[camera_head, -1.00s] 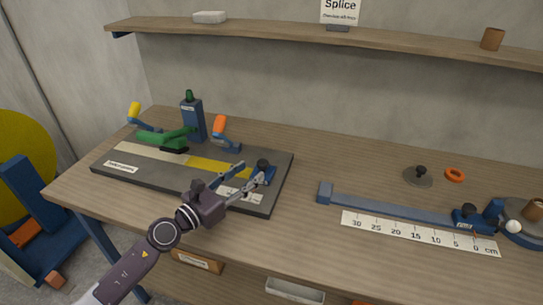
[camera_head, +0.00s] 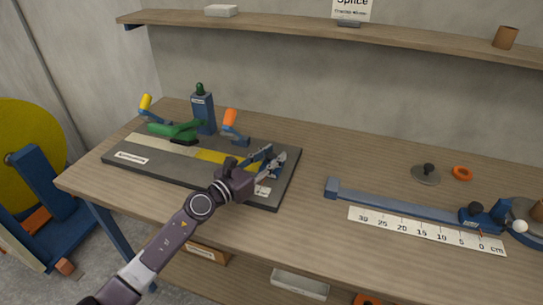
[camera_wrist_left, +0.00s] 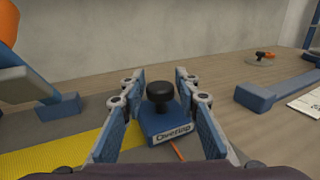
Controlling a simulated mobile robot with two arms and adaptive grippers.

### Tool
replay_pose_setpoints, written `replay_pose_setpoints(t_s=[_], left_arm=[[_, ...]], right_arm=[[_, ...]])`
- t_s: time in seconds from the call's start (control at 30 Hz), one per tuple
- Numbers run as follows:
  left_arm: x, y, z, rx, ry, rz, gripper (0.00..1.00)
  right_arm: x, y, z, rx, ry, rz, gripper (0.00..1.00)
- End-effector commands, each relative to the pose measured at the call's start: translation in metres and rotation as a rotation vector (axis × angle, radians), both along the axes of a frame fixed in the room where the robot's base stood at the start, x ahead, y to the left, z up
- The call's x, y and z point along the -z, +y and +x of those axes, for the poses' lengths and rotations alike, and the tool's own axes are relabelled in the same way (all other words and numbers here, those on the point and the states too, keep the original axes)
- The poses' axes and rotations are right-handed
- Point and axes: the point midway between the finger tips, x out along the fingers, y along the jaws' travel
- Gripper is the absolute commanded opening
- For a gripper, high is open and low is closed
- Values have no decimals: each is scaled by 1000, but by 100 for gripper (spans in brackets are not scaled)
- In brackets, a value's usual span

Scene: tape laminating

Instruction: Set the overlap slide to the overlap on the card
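The overlap slide (camera_wrist_left: 165,125) is a small blue block with a round black knob and a label. It stands at the right end of the grey splicing board (camera_head: 125,173), by the end of the yellow strip (camera_wrist_left: 75,150). My left gripper (camera_head: 274,157) reaches over the board's right end. In the left wrist view its open fingers (camera_wrist_left: 159,78) flank the slide, and I cannot tell whether either touches it. In the head view the gripper largely hides the slide. The card (camera_head: 351,9), headed "Splice", stands on the shelf, cut by the top edge. Its small print is unreadable. My right gripper is not in view.
A blue rail (camera_head: 400,207) with a centimetre scale (camera_head: 425,231) lies at the right. The tabletop between is clear.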

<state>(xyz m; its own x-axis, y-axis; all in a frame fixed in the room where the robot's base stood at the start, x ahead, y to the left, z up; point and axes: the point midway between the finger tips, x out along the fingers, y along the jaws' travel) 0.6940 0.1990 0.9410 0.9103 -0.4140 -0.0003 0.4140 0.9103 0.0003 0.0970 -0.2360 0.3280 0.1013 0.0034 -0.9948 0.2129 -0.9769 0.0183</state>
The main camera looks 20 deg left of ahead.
Motion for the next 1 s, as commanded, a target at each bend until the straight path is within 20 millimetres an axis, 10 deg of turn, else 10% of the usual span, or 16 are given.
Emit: replay_pose_setpoints(t_s=[0.23,1.0], left_arm=[[0,0,0,0,0,0,0],[0,41,1,-1,2,-1,0]], right_arm=[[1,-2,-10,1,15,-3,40],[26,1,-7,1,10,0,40]])
